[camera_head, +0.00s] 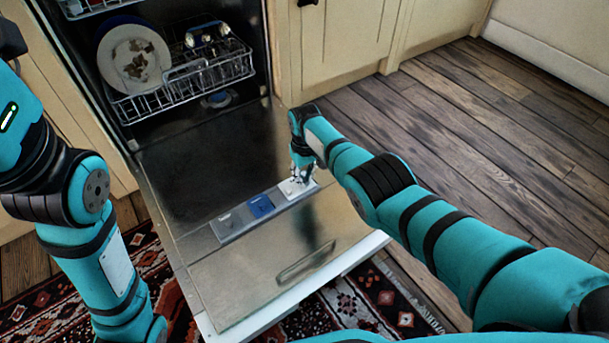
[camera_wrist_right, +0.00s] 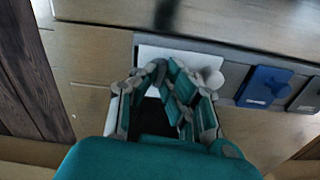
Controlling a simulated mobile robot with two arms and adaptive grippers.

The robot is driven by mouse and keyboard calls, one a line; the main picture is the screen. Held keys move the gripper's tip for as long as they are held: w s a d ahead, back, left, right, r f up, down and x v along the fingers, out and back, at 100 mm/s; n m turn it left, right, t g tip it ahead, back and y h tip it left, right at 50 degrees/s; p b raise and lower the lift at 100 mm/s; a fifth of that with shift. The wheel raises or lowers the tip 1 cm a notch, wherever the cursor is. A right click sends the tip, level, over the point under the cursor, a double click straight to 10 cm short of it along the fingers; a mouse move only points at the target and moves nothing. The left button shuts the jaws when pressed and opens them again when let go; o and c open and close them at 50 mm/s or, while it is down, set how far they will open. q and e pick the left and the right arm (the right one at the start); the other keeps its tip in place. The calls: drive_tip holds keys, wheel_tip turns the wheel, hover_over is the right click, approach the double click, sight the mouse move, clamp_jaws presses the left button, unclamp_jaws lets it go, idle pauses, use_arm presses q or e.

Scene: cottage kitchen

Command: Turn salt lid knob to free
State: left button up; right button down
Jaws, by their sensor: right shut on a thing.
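The open dishwasher door carries a strip with three lids: a white lid (camera_head: 297,188), a blue lid (camera_head: 260,206) and a grey lid (camera_head: 227,221). My right gripper (camera_head: 299,178) reaches down onto the white lid and is shut on its knob, which the fingers mostly hide. In the right wrist view, the fingers of the right gripper (camera_wrist_right: 167,78) are over the white lid (camera_wrist_right: 150,53), with the blue lid (camera_wrist_right: 262,87) to the right. I cannot read any label to tell which lid is for salt. My left gripper is out of view.
The dishwasher door (camera_head: 200,165) lies open and flat. A rack (camera_head: 185,85) with a dirty plate (camera_head: 134,60) is inside the machine. A patterned rug (camera_head: 395,300) lies below the door, and the wooden floor (camera_head: 490,120) at right is clear.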

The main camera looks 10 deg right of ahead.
sight(305, 179)
drive_tip(key=shift+n, duration=0.7)
drive_tip(key=c, duration=1.4)
unclamp_jaws()
drive_tip(key=shift+c, duration=0.2)
drive_tip(key=shift+r, duration=0.15)
wheel_tip(305, 179, up, 12)
drive_tip(key=shift+f, duration=0.2)
